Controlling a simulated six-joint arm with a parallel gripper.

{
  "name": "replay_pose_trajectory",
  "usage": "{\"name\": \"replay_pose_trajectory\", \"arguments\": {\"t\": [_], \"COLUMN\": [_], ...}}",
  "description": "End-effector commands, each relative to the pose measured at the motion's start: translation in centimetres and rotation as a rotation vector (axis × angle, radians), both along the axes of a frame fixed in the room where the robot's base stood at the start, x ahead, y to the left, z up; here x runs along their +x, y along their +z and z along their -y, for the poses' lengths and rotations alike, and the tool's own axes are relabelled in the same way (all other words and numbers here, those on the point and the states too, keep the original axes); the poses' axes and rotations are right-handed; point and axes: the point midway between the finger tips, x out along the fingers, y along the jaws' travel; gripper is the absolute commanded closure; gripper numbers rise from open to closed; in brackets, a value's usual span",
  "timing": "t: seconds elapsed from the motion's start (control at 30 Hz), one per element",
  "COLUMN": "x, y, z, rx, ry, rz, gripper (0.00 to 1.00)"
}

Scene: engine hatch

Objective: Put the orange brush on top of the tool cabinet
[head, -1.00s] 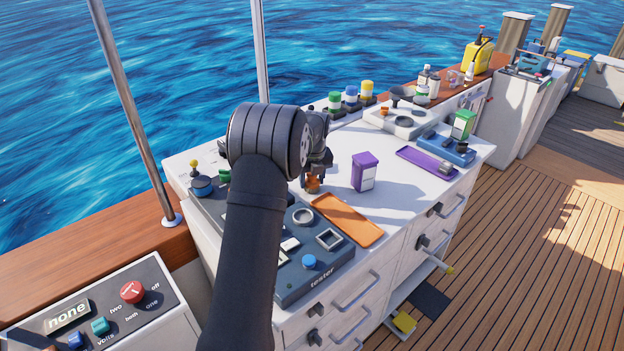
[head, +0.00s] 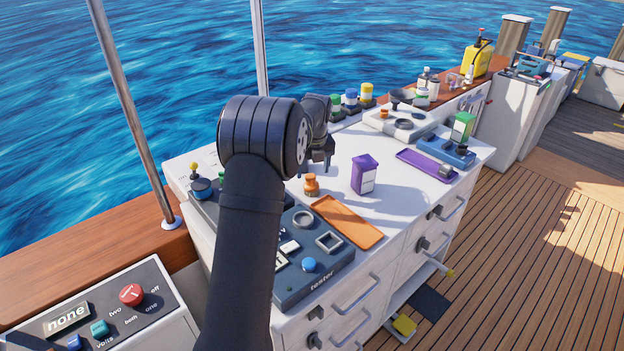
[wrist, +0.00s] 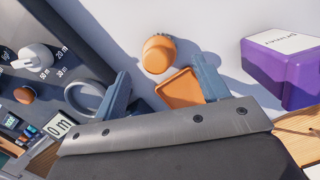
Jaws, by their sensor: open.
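A small orange rounded piece (head: 311,186) stands on the white worktop (head: 405,205), between the dark tester panel and a purple box. It also shows in the wrist view (wrist: 158,54). The worktop tops a white cabinet with drawers (head: 372,290); another white cabinet (head: 504,115) stands at right. I cannot tell which is the tool cabinet.
An orange tray (head: 347,222) lies in front of the orange piece. The purple box (head: 364,174) stands to its right. The tester panel (head: 305,265) is at front left. A purple tray (head: 427,164) and green box (head: 463,126) are farther right. Bare worktop lies between the trays.

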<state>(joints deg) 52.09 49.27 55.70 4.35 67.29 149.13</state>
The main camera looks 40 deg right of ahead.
Motion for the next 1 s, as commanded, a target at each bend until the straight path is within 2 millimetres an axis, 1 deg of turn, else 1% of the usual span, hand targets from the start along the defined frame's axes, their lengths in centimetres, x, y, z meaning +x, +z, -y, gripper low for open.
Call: {"name": "replay_pose_trajectory", "arguments": {"t": [0.03, 0.2, 0.3, 0.4, 0.8, 0.87, 1.0], "x": [-0.1, -0.6, -0.7, -0.8, -0.8, -0.8, -0.6], "y": [1.2, 4.2, 5.3, 5.9, 5.9, 5.6, 3.9], "z": [0.0, -0.2, -0.3, -0.4, -0.4, -0.4, -0.3], "rx": [-0.003, -0.001, 0.0, 0.0, 0.001, 0.002, 0.003], "ry": [0.0, 0.0, 0.0, 0.0, 0.0, 0.0, 0.0], "rz": [0.002, 0.001, 0.0, 0.0, -0.001, -0.001, -0.002], "gripper": [0.32, 0.32, 0.32, 0.32, 0.32, 0.32, 0.32]}}
